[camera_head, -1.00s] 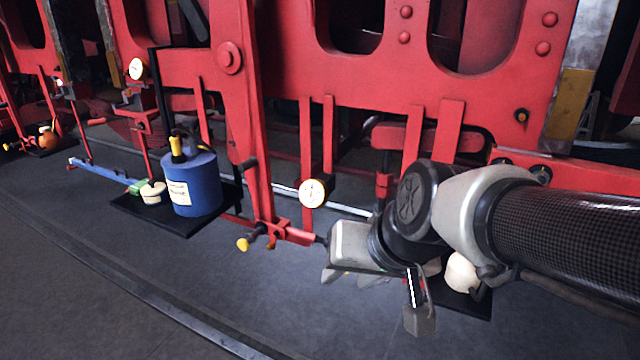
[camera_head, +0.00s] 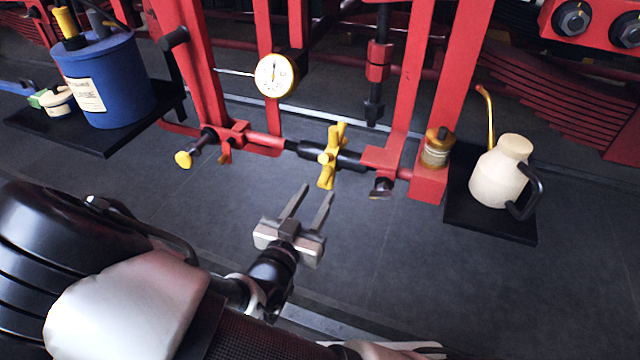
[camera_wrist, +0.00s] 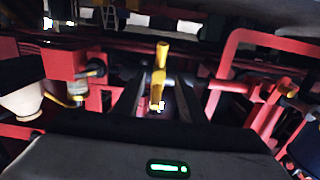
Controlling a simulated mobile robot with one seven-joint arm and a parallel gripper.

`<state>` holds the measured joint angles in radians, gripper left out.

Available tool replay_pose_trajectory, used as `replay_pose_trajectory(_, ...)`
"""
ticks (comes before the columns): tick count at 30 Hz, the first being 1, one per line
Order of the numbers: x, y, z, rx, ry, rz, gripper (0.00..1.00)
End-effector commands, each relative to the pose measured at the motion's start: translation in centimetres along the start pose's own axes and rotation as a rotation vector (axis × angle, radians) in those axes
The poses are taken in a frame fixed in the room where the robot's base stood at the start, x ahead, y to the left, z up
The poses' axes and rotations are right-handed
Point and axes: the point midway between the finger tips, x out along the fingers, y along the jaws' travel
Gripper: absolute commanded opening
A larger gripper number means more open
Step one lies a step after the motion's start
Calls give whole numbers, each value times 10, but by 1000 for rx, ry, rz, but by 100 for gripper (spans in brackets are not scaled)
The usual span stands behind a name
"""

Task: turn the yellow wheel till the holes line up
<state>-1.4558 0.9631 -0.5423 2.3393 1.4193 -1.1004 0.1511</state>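The yellow wheel (camera_head: 331,156) is a cross-shaped handle on a black sleeve (camera_head: 350,160) in the red rod linkage, right of centre in the head view. It also shows in the wrist view (camera_wrist: 159,75), between my two fingers. My gripper (camera_head: 315,192) is open and empty, its two fingers pointing at the wheel from just below and in front of it. I cannot make out the holes.
A white gauge (camera_head: 276,76) hangs above left of the wheel. A small yellow knob (camera_head: 183,159) sits left on the linkage. A cream oil can (camera_head: 499,172) stands on a black shelf at right, a blue canister (camera_head: 105,82) on another at left. The floor in front is clear.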

Motion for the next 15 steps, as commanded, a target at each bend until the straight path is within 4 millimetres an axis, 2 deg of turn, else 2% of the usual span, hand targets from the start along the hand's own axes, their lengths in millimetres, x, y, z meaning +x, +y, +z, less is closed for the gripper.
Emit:
replay_pose_trajectory(5, 3, 0, -4, -8, 53, -2, 38)
replay_pose_trajectory(15, 41, 0, -5, -9, 49, -2, 38)
